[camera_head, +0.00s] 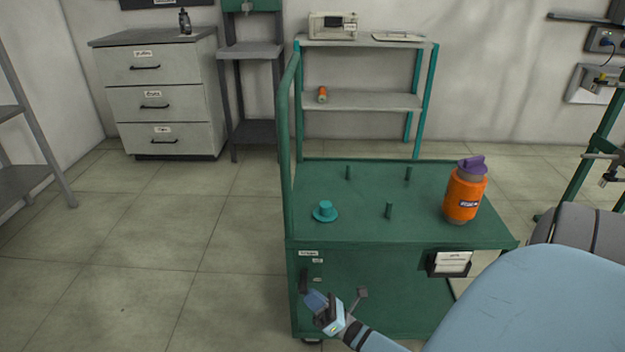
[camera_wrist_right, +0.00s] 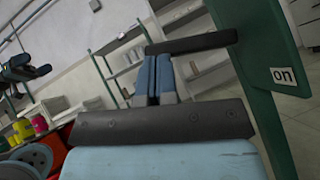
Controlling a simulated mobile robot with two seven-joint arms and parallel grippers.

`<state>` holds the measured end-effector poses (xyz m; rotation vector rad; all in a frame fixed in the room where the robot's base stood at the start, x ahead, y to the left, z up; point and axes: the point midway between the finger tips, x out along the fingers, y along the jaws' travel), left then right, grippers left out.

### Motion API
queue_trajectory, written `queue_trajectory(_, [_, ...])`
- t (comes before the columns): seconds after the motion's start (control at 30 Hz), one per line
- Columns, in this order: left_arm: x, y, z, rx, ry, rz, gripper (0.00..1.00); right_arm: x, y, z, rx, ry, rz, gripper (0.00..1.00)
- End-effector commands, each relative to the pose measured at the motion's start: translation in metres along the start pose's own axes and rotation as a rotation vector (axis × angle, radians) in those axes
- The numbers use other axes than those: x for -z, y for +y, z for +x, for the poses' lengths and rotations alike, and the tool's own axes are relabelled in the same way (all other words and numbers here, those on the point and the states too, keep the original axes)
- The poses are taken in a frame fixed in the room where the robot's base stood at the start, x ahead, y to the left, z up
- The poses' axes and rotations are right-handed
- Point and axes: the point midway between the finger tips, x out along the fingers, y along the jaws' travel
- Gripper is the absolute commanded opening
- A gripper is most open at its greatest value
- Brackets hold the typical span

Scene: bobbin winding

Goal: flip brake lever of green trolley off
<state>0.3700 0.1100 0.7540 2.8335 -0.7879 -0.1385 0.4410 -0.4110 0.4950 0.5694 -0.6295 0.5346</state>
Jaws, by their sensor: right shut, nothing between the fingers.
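The green trolley (camera_head: 330,245) stands in front of me, with its upright handle post at its left side. Its dark brake lever (camera_head: 303,280) is on the left of the front face, beside small white labels. In the right wrist view the lever (camera_wrist_right: 192,43) is a black bar lying across, close to the green post with a label reading "on" (camera_wrist_right: 283,76). My right gripper (camera_head: 315,301) is shut and empty, just below the lever. In the wrist view its fingertips (camera_wrist_right: 158,62) are right at the bar; I cannot tell whether they touch. My left gripper is not in view.
On the trolley top are an orange bottle with a purple cap (camera_head: 464,195), a teal flanged piece (camera_head: 325,212) and upright green pegs (camera_head: 388,210). A label holder (camera_head: 449,263) hangs on the front edge. The floor left of the trolley is free.

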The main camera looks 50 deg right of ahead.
Motion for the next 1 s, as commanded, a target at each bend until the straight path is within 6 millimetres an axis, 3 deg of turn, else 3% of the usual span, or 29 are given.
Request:
queue_trajectory(0.2, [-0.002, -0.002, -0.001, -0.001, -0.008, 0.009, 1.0, 0.0, 0.0, -0.002, 0.0, 0.0, 0.0, 0.0])
queue_trajectory(0.33, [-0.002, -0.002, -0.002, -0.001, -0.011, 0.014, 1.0, 0.0, 0.0, -0.014, 0.003, 0.002, 0.0, 0.0])
queue_trajectory(0.8, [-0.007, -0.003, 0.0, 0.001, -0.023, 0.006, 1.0, 0.001, -0.001, -0.114, 0.002, 0.001, 0.0, 0.0])
queue_trajectory(1.0, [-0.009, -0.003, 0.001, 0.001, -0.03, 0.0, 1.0, 0.0, 0.0, -0.135, 0.0, 0.001, 0.0, 0.0])
